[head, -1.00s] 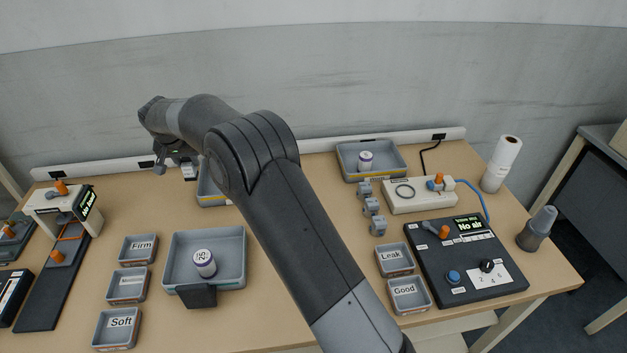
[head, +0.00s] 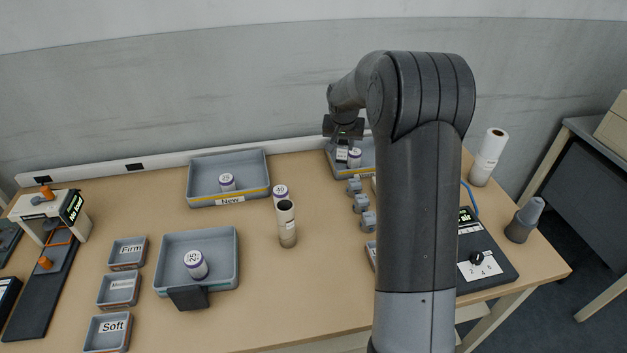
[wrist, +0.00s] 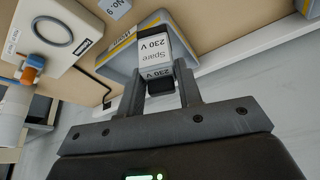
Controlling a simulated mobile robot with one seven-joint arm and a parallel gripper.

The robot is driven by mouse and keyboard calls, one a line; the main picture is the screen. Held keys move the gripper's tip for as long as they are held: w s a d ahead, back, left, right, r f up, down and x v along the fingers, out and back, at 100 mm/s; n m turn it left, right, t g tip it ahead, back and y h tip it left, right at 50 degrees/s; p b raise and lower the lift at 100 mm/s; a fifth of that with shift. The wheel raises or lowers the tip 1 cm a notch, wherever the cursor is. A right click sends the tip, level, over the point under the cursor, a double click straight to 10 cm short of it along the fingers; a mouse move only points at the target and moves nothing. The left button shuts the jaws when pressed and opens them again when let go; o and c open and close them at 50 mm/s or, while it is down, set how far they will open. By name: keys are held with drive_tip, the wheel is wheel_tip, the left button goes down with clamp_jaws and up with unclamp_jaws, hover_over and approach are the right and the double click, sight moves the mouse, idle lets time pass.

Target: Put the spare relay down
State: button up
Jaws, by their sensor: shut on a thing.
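The spare relay (wrist: 155,50) is a small block with a white label reading "Spare 230 V", seen in the wrist view. My gripper (wrist: 159,75) is shut on it, one finger on each side. In the head view my gripper (head: 343,142) is at the back right, with the relay (head: 341,155) below it at the grey back right tray (head: 333,170). The same tray (wrist: 124,66) shows behind the relay in the wrist view. I cannot tell whether the relay touches the tray.
Small grey blocks (head: 361,203) stand in front of the tray. My arm hides much of the right bench. A white rail (head: 135,167) runs along the wall. The front middle of the bench is clear.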

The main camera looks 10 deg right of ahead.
drive_tip(key=shift+s+d, duration=0.35)
drive_tip(key=shift+d, duration=0.4)
drive_tip(key=shift+f, duration=0.15)
drive_tip(key=shift+w+a+f, duration=1)
drive_tip(key=shift+a+f, duration=0.55)
drive_tip(key=shift+f, duration=0.25)
drive_tip(key=shift+w+a+f, duration=1)
drive_tip(key=shift+a+f, duration=0.55)
drive_tip(key=shift+f, duration=0.25)
drive_tip(key=shift+w+a+f, duration=1)
drive_tip(key=shift+a+f, duration=0.55)
drive_tip(key=shift+f, duration=0.25)
drive_tip(key=shift+f, duration=0.1)
drive_tip(key=o, duration=1)
